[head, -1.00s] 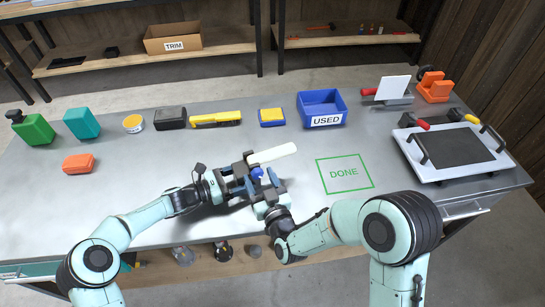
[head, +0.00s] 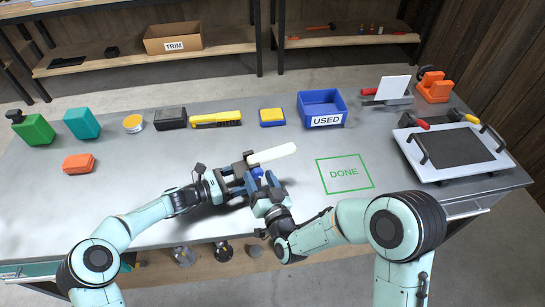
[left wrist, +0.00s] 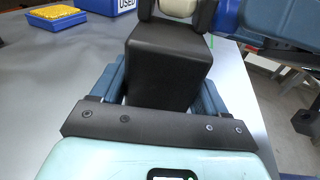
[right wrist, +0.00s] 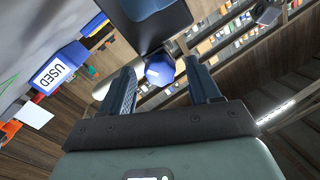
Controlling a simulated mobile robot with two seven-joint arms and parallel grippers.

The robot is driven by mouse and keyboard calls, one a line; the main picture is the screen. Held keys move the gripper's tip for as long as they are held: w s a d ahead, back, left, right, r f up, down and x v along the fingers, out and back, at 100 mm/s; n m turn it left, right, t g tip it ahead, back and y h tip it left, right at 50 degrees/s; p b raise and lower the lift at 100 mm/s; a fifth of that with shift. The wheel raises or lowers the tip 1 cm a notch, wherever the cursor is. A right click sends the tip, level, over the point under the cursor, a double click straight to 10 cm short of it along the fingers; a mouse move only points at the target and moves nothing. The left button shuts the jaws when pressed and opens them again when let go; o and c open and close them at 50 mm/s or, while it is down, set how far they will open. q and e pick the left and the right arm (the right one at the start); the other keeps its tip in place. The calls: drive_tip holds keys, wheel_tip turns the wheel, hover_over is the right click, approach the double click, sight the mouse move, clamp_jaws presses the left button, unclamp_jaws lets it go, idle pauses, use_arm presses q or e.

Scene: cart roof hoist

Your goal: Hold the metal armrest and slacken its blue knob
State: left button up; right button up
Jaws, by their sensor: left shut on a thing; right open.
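The armrest shows in the head view as a cream bar (head: 272,154) joined to a dark block, held above the table. My left gripper (head: 238,184) is shut on the dark block (left wrist: 166,62), which fills the space between its fingers in the left wrist view. The blue knob (head: 257,173) is on the armrest's near side. In the right wrist view the knob (right wrist: 160,70) appears between the fingertips of my right gripper (right wrist: 161,78), which is open, with visible gaps on both sides. Finger contact with the knob does not show.
A green DONE outline (head: 344,173) on the table is empty, right of the grippers. A blue USED bin (head: 322,107) stands behind. A tray with a dark pad (head: 455,150) is at the right. Several tools and boxes line the back. The table's front edge is close below my arms.

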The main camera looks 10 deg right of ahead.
drive_tip(key=c, duration=1)
drive_tip(key=shift+o, duration=0.2)
drive_tip(key=shift+n, duration=3.5)
